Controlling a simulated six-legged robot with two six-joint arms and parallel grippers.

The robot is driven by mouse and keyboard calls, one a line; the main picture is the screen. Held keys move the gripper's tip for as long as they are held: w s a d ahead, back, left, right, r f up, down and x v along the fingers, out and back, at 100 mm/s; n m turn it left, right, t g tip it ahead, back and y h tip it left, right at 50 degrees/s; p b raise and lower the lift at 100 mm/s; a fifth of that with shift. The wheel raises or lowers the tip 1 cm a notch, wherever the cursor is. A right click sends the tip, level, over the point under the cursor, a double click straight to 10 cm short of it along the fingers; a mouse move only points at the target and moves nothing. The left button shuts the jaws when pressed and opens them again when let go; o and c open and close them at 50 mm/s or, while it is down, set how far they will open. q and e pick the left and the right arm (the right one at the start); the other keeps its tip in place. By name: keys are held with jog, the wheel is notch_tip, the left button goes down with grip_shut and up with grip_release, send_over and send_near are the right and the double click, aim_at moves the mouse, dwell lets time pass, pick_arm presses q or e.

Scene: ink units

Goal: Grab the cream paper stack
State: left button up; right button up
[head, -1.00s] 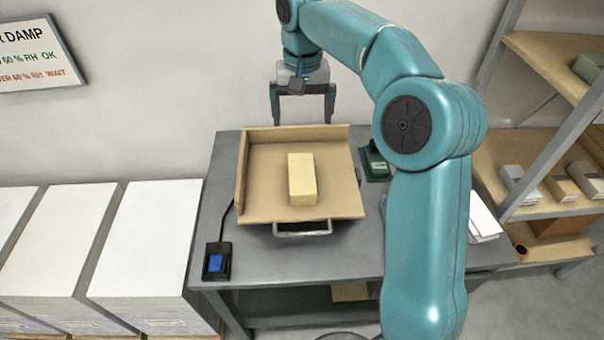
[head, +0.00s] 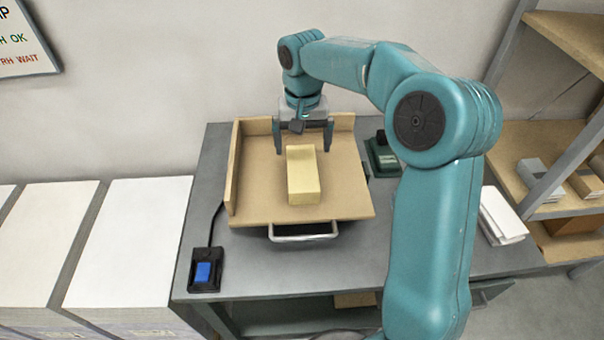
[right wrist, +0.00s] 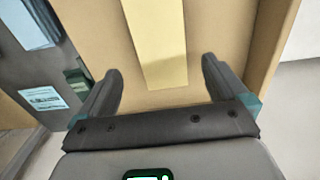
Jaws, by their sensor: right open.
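The cream paper stack (head: 304,180) is a small upright-edged block lying in the tan tray (head: 345,205). In the right wrist view the cream paper stack (right wrist: 157,38) lies beyond the fingertips, roughly in line with the gap between them. My right gripper (head: 303,150) is open over the back part of the tray, at the far end of the stack. Its two fingers (right wrist: 162,78) are spread wider than the stack and hold nothing. I cannot tell the exact height of the fingertips. My left gripper is not in view.
The tray has raised walls at its back and left, and a metal handle (head: 303,236) in front. A blue-button switch (head: 204,272) sits on the grey table (head: 250,270). A green device (head: 382,155) stands right of the tray. Large white paper piles (head: 130,240) stand at left.

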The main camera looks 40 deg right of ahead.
aim_at(303, 167)
jog(key=shift+s+a+f, duration=0.1)
jog(key=shift+a+f, duration=0.1)
jog(key=shift+f, duration=0.15)
jog(key=shift+s+a, duration=0.15)
jog(key=shift+s, duration=0.05)
notch_tip(303, 167, down, 5)
jog(key=shift+w+f, duration=0.1)
jog(key=shift+s, duration=0.2)
jog(key=shift+w+f, duration=0.1)
jog(key=shift+w, duration=0.05)
jog(key=c, duration=1.4)
